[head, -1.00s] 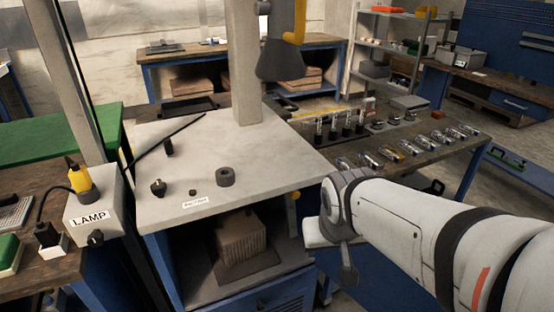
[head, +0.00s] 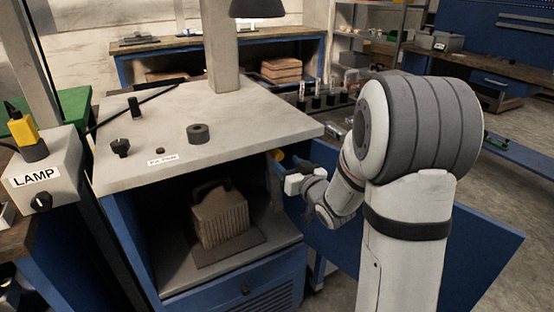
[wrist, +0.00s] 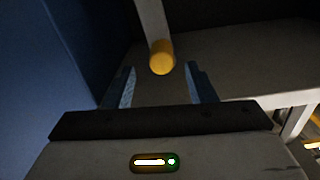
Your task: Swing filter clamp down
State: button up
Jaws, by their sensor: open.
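A clamp lever with a yellow round end shows in the wrist view, its yellow knob (wrist: 162,57) centred just beyond or between my fingertips; I cannot tell which. A pale bar runs up from the knob. In the head view a small yellow piece (head: 277,155) shows at the right side of the cabinet, under the worktop edge. The rest of the lever is hidden there. My gripper (wrist: 161,70) is open, its two fingers on either side of the knob in the picture, holding nothing. In the head view my gripper (head: 290,178) is beside the cabinet's right side, below the yellow piece.
The worktop (head: 240,115) overhangs the open cabinet, which holds a brown ribbed block (head: 218,218). A blue panel (head: 455,245) stands at the right behind my arm. The lamp box (head: 45,170) is at the left. A dark shade (head: 258,8) hangs above.

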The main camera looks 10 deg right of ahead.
aim_at(274, 152)
jog(key=x, duration=0.7)
jog(key=shift+w+a, duration=0.1)
jog(key=shift+w, duration=0.3)
grip_shut()
jog(key=shift+d, duration=0.3)
jog(key=shift+a, duration=0.35)
